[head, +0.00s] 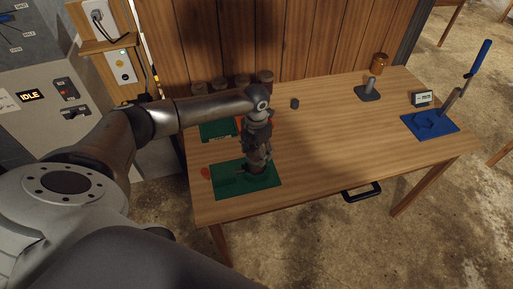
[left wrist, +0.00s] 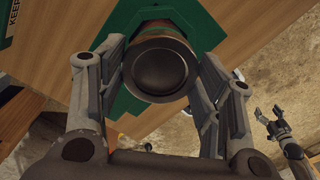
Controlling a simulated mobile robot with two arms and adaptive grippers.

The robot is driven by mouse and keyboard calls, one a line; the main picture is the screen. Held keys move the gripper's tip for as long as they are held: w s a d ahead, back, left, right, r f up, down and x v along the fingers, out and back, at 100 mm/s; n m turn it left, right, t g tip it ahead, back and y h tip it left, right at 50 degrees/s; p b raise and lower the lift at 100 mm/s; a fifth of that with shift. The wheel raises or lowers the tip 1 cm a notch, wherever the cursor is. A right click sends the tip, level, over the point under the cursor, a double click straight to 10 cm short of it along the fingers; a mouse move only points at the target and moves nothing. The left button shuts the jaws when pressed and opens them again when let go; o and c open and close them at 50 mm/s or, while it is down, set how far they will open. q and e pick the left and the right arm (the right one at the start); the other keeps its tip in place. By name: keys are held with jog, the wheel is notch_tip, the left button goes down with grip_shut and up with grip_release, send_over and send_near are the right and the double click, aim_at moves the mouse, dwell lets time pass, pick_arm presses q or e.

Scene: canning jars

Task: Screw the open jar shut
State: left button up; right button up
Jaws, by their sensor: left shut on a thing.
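My left gripper (head: 258,165) points down over the green fixture (head: 227,184) at the table's near left. In the left wrist view, the left gripper (left wrist: 160,85) has one finger on each side of a round dark lid (left wrist: 160,68) with a lighter rim, and is shut on it. The lid is on top of the jar (left wrist: 165,27), of which only a narrow orange and green band shows. I cannot tell how far the lid is turned. The arm and gripper hide most of the jar in the head view. My right gripper (left wrist: 270,112) appears small and open in the left wrist view.
A green tray (head: 217,130) and several dark-lidded jars stand behind the fixture. A small dark cylinder (head: 295,103), a grey post (head: 370,90), an amber jar (head: 379,62), a small display (head: 422,98) and a blue lever fixture (head: 430,125) stand farther right. The table's middle is clear.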

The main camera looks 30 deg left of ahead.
pick_arm(q)
jog(key=shift+w+f+m+b, duration=0.15)
jog(key=shift+m+b, duration=0.25)
jog(key=shift+m, duration=0.2)
jog(key=shift+m+b, duration=0.3)
jog(key=shift+m, duration=0.1)
jog(key=o, duration=1.2)
jog(key=shift+d+r, duration=0.1)
jog(key=shift+r, duration=0.1)
jog(key=shift+s, duration=0.2)
